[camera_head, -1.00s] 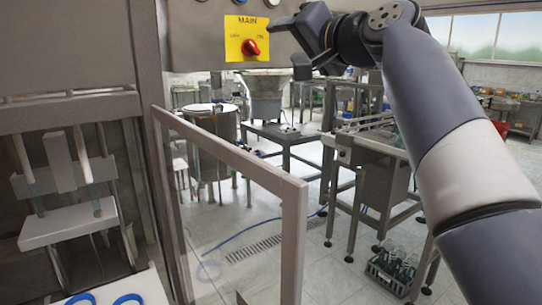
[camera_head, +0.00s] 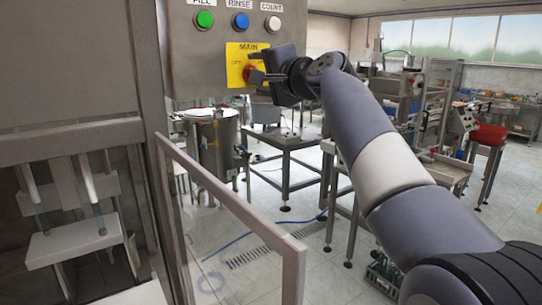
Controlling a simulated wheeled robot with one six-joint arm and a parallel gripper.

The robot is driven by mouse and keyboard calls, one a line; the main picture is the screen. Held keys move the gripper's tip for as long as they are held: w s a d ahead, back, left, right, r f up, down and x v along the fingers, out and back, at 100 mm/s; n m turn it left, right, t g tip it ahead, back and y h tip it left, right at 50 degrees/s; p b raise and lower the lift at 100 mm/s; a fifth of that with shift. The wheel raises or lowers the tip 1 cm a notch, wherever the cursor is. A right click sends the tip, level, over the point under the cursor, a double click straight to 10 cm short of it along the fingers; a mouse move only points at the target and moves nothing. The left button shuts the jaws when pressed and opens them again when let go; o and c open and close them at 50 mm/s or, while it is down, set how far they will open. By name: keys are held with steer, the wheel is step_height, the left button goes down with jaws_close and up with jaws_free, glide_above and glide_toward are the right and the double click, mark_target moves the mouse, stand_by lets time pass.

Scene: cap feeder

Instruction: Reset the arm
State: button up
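My gripper (camera_head: 262,76) is at the yellow MAIN plate (camera_head: 236,52) of the control panel, at the end of my arm, which reaches in from the lower right. A dark finger points left, level with the red knob (camera_head: 249,74) and overlapping it in view. The gripper's body hides the right part of the plate. I cannot tell whether the fingers touch the knob, how far apart they are, or which way the knob points.
Green (camera_head: 204,19), blue (camera_head: 238,21) and white (camera_head: 273,23) buttons sit above the plate. A framed clear door (camera_head: 291,262) stands open below the panel. A steel tank (camera_head: 217,143) and a table (camera_head: 287,141) stand behind. Some tiled floor is clear.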

steer(key=m+p, duration=0.1)
steer(key=m, duration=0.3)
steer(key=s+m+p, duration=0.1)
steer(key=m, duration=0.3)
steer(key=d+m+p, duration=0.1)
steer(key=m+p, duration=0.1)
steer(key=m, duration=0.2)
steer(key=shift+s+f, duration=0.25)
steer(key=shift+f, duration=0.05)
steer(key=shift+d+r, duration=0.1)
